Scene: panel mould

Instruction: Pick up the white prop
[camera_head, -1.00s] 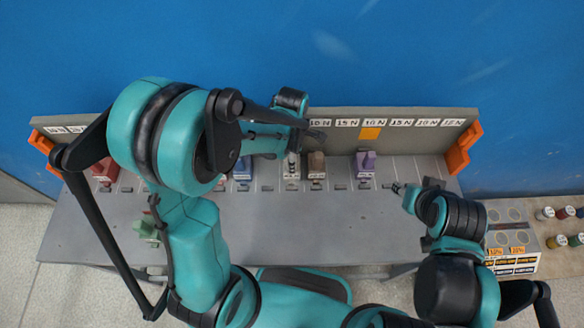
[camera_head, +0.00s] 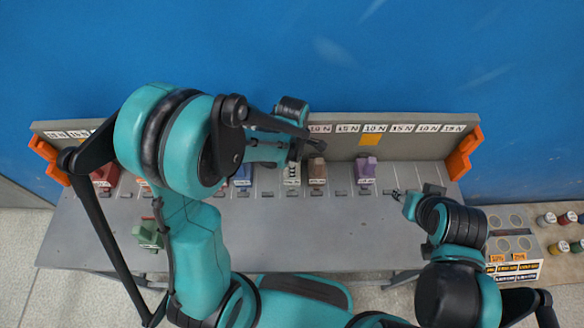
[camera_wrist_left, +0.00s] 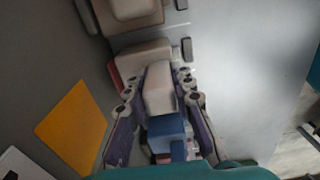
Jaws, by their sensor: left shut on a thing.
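The white prop (camera_head: 291,175) stands on the grey bench in the row of coloured blocks, left of a brown one. My left gripper (camera_head: 297,150) is over it, and my arm covers part of the row. In the left wrist view, the gripper (camera_wrist_left: 158,92) has one finger on each side of the white prop (camera_wrist_left: 158,78) and is shut on it. I cannot tell whether it is off the bench. My right gripper (camera_head: 398,195) is low over the right part of the bench, apart from the blocks, and too small to read.
The brown block (camera_head: 317,172) stands close on the right, a purple block (camera_head: 365,170) further right, and a blue block (camera_head: 243,175) on the left. A labelled back panel (camera_head: 420,145) with orange brackets (camera_head: 464,152) rises behind.

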